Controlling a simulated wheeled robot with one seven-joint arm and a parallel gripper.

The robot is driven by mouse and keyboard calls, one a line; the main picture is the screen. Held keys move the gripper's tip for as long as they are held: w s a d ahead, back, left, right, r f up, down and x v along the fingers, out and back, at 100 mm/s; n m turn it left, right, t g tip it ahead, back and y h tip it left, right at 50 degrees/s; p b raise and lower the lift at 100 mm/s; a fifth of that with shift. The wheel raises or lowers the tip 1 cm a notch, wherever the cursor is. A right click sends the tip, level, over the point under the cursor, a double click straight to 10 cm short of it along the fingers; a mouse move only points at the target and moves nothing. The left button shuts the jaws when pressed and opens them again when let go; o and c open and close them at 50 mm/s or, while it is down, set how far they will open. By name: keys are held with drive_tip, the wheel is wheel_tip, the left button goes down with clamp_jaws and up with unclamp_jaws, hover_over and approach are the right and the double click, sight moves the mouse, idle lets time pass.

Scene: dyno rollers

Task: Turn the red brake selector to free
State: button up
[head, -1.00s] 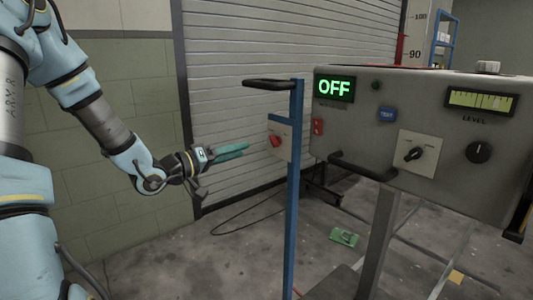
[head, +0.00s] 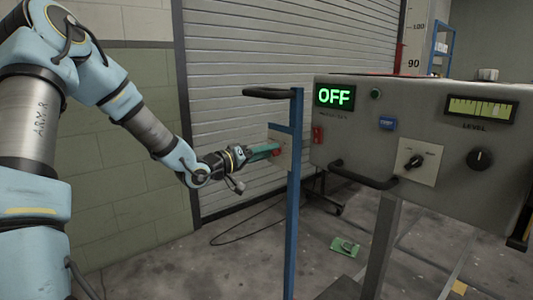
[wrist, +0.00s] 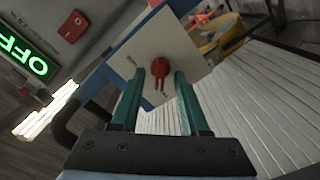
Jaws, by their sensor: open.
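The red brake selector (wrist: 159,68) is a knob on a pale square plate (wrist: 128,58), seen in the wrist view. The plate has small lettering near its edges that I cannot read. My gripper (wrist: 160,78) has teal fingers, open, one on each side of the lower part of the knob. I cannot tell whether they touch it. In the head view my gripper (head: 275,150) reaches the plate (head: 286,150) on the blue post (head: 294,200).
A grey console (head: 345,130) stands to the right, with a green OFF display (head: 335,96), a black knob on a pale plate (head: 415,161) and a protruding black handle (head: 362,175). A black bar (head: 270,93) tops the post. A green object (head: 345,246) lies on the floor.

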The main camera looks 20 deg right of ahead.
drive_tip(key=shift+c, duration=0.3)
clamp_jaws()
drive_tip(key=shift+m, duration=0.4)
drive_tip(key=m+b, duration=0.2)
drive_tip(key=m, duration=0.2)
drive_tip(key=m+b, duration=0.2)
drive_tip(key=m, duration=0.2)
drive_tip(key=shift+s+f+b, duration=0.15)
drive_tip(key=shift+f+b, duration=0.05)
drive_tip(key=shift+b, duration=0.15)
drive_tip(key=m+b, duration=0.5)
drive_tip(key=m, duration=0.1)
drive_tip(key=shift+f, duration=0.1)
drive_tip(key=shift+m+b, duration=1.5)
drive_tip(key=shift+m, duration=0.1)
drive_tip(key=shift+r, duration=0.2)
